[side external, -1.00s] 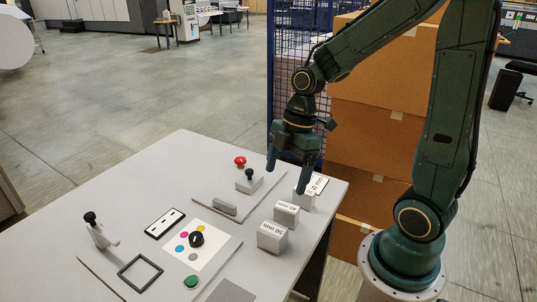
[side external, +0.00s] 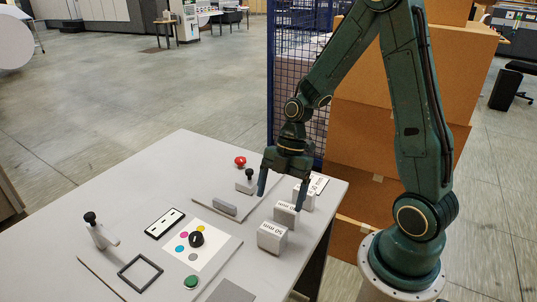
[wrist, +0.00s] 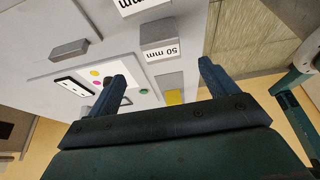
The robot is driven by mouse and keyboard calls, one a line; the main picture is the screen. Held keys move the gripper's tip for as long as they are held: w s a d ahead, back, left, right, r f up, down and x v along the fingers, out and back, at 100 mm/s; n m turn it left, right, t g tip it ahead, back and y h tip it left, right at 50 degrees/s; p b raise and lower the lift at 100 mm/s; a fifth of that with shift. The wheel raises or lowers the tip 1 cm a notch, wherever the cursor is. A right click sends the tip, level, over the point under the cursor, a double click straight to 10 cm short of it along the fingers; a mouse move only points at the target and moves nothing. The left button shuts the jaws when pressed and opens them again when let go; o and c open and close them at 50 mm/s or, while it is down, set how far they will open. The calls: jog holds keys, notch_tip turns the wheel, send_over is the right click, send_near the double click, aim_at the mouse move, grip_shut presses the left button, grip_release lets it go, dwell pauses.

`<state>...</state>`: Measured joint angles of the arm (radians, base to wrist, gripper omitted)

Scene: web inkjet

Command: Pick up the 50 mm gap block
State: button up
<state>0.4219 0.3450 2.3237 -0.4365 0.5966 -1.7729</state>
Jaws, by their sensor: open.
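The 50 mm gap block (side external: 272,237) is a light grey block with a printed label, standing nearest the camera in a row of three on the table. In the wrist view the 50 mm block (wrist: 158,36) lies just beyond the fingertips, between their lines. My gripper (side external: 281,194) is open and empty, above and behind it, over the 40 mm block (side external: 287,213). Its fingers (wrist: 162,72) show apart in the wrist view. The third block (side external: 304,198) is partly hidden by a finger.
The table (side external: 180,150) also carries a grey bar (side external: 225,208), a red button (side external: 240,161), a black-knobbed lever (side external: 97,230), a green button (side external: 191,282) and a colour-dot card (side external: 208,259). Stacked brown boxes (side external: 390,145) and blue mesh (side external: 292,60) stand behind.

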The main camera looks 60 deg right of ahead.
aim_at(273, 228)
jog(key=shift+x, duration=3.5)
jog(key=shift+f, duration=0.1)
jog(key=shift+x, duration=2.5)
jog(key=shift+s, duration=0.1)
jog(key=shift+c, duration=0.3)
jog(key=c, duration=1.1)
